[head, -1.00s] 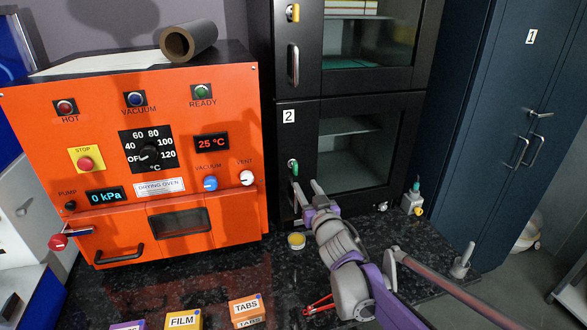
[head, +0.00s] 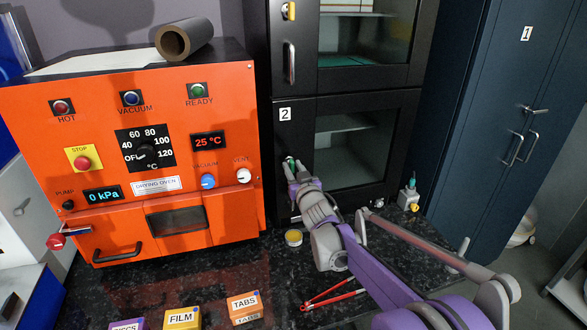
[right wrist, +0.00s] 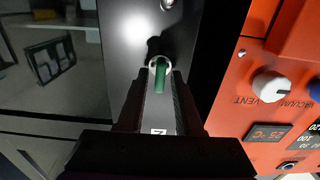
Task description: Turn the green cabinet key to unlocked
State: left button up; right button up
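The green cabinet key (head: 290,161) sits in the lock on the left side of the lower black cabinet door (head: 297,138). My right gripper (head: 292,172) is right at the key and partly covers it in the head view. In the right wrist view the green key (right wrist: 160,76), with a pale ring around the lock, lies between my right gripper's two fingertips (right wrist: 159,82). The fingers are open, with a gap showing on either side of the key. The key's grip runs along the picture's vertical there. My left gripper is not in view.
The orange drying oven (head: 110,225) stands left of the cabinet, with its white vent knob (head: 243,176) nearby. On the dark counter are a small yellow-topped pot (head: 294,238), red tweezers (head: 334,299) and boxes, including TABS (head: 245,307). A blue cabinet (head: 480,130) stands at right.

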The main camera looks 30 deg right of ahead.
grip_shut()
jog(key=shift+n, duration=0.4)
jog(key=n, duration=0.3)
jog(key=shift+n+p, duration=0.3)
jog(key=shift+p, duration=0.1)
jog(key=n+p, duration=0.1)
jog(key=n, duration=0.2)
jog(key=shift+a+n, duration=0.1)
jog(key=shift+n, duration=0.3)
jog(key=n+p, duration=0.1)
jog(key=n, duration=0.4)
jog(key=shift+w+p, duration=0.1)
jog(key=shift+p, duration=0.2)
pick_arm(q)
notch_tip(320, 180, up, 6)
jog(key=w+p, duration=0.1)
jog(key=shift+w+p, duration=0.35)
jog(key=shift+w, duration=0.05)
pick_arm(e)
jog(key=shift+a+f+n, duration=0.1)
jog(key=shift+f+n, duration=0.1)
jog(key=shift+n, duration=2.2)
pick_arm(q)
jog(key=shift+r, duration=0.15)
